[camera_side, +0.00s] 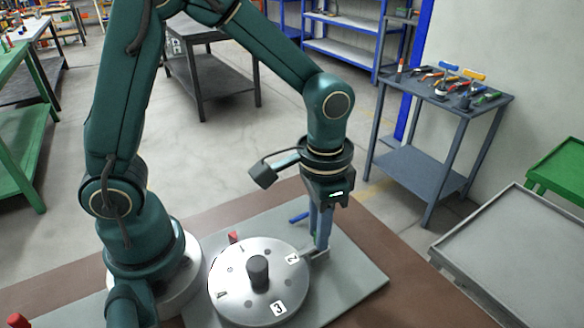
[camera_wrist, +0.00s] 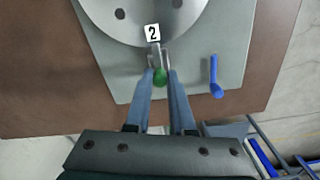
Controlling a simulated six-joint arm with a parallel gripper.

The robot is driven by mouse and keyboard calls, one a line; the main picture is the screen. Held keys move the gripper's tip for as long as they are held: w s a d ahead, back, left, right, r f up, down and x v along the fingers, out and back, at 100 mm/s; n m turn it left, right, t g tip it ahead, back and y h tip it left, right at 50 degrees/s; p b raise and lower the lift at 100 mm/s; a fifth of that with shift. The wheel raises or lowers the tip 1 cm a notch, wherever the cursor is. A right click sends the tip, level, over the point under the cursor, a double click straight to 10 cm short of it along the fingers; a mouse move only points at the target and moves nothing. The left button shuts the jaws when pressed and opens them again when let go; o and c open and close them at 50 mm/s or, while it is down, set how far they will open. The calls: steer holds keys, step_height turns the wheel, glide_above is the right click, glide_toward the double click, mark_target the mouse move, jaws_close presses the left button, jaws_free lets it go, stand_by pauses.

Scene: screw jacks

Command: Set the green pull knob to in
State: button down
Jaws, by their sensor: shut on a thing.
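The green pull knob (camera_wrist: 160,77) sits at the rim of a round silver disc (camera_wrist: 140,30), beside the label 2 (camera_wrist: 153,33), at the end of a short metal stem. My gripper (camera_wrist: 160,74) points down with its two blue-grey fingers shut on the knob, one on each side. In the side view my gripper (camera_side: 319,245) is at the right edge of the disc (camera_side: 230,290); its fingers hide most of the knob there. How far the stem stands out is hard to tell.
The disc has a dark central post (camera_side: 258,273) and a label 3 (camera_side: 279,308). A red knob (camera_side: 233,237) stands at its far edge.

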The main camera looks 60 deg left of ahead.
steer(key=c, duration=0.8)
jaws_free()
steer(key=shift+s, duration=0.2)
steer(key=shift+o, duration=0.2)
steer(key=shift+r, duration=2.55)
steer(key=shift+w+a+r, duration=0.1)
steer(key=shift+r, duration=0.05)
steer(key=s+a+r+n+t, duration=0.3)
steer(key=s+a+r+t, duration=0.2)
steer(key=s, duration=0.2)
steer(key=shift+s+a, duration=0.35)
steer(key=shift+a, duration=0.05)
